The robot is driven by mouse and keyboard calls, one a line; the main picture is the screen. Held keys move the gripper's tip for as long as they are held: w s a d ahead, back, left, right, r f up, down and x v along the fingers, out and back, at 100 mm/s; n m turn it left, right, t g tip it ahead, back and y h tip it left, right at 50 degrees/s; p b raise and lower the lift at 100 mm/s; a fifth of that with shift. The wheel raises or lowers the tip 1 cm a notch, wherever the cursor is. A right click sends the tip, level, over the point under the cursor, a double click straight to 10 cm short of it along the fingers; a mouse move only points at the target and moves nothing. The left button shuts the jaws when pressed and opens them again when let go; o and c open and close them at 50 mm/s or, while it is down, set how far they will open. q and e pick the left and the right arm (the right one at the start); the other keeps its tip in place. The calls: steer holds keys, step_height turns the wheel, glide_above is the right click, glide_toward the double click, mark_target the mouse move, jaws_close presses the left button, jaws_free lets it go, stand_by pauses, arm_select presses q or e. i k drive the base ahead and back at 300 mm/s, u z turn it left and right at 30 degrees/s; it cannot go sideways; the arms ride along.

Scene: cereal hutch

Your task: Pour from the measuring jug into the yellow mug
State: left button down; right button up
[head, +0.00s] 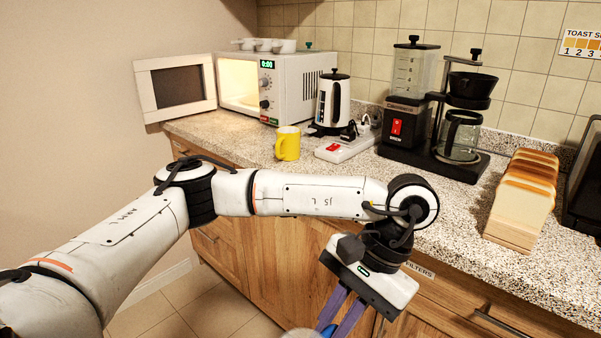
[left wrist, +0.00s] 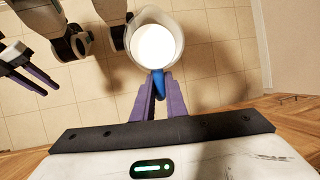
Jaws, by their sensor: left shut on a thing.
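The yellow mug (head: 287,144) stands upright on the counter, left of the white power strip. My left gripper (head: 336,322) hangs in front of the counter, below its top and to the right of the mug. It is shut on the blue handle of the measuring jug (left wrist: 182,42). The left wrist view looks down into the jug, which holds something white (left wrist: 155,46). In the head view only a sliver of the jug (head: 299,333) shows at the bottom edge. My right gripper (left wrist: 32,80) shows at the left of the left wrist view, empty, its purple fingers apart.
The open microwave (head: 291,88) stands behind the mug, with a white kettle (head: 326,104) to its right. The power strip (head: 347,146), coffee maker (head: 462,150) and bread slices (head: 522,200) stand further right. The counter front (head: 345,178) is clear. Tiled floor lies below the jug.

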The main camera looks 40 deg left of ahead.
mark_target(288, 138)
steer(key=i, duration=0.5)
steer(key=u, duration=1.55)
